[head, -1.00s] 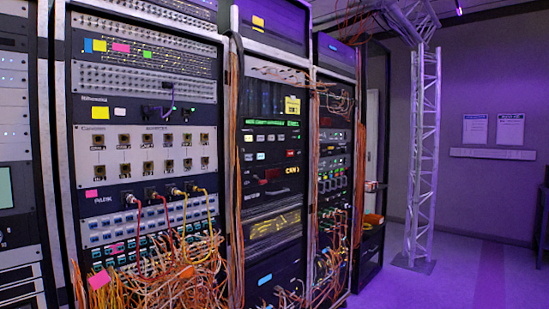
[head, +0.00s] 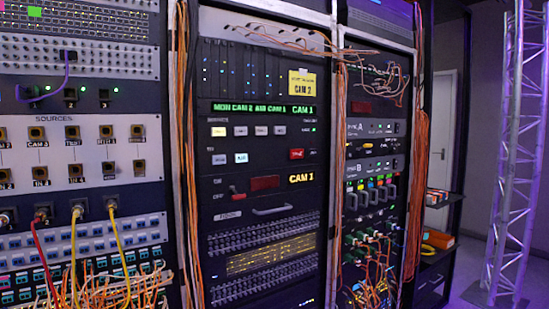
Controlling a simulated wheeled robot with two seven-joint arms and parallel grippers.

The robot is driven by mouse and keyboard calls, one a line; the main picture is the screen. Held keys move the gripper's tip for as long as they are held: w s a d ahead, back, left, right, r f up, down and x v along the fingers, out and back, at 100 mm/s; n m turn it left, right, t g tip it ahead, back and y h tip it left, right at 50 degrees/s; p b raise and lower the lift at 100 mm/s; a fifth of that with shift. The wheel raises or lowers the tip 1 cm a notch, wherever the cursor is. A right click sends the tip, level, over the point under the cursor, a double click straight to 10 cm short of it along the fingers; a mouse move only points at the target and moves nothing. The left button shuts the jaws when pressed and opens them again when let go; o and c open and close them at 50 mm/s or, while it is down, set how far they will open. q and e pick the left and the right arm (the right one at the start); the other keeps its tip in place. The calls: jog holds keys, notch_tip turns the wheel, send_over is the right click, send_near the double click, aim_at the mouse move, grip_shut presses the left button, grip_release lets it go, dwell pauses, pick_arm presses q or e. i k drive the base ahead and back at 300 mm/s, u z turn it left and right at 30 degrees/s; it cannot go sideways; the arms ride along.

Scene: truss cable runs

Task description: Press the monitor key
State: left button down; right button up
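The control panel (head: 262,190) is in the middle rack in the head view. A green display strip (head: 262,109) on it reads roughly "MON CAM 2 AIR CAM 1". Below it is a row of small keys; the left one (head: 218,131) glows pale yellow. Under that, a short row marked "TO" has a whitish key (head: 219,159) and a brighter lit key (head: 241,158). Their lettering is too small to tell surely which is the monitor key. A red lit key (head: 296,154) sits to the right. Neither of my grippers is in view.
A yellow note (head: 302,83) reads "CAM 2". Orange cables (head: 184,150) hang down the middle rack's left edge. A patch rack (head: 80,190) with plugged cables stands at left. A truss tower (head: 516,150) stands at right, with a shelf (head: 437,250) before it.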

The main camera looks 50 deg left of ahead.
aim_at(216, 160)
jog(key=u, duration=0.75)
jog(key=i, duration=1.3)
jog(key=u, duration=1.05)
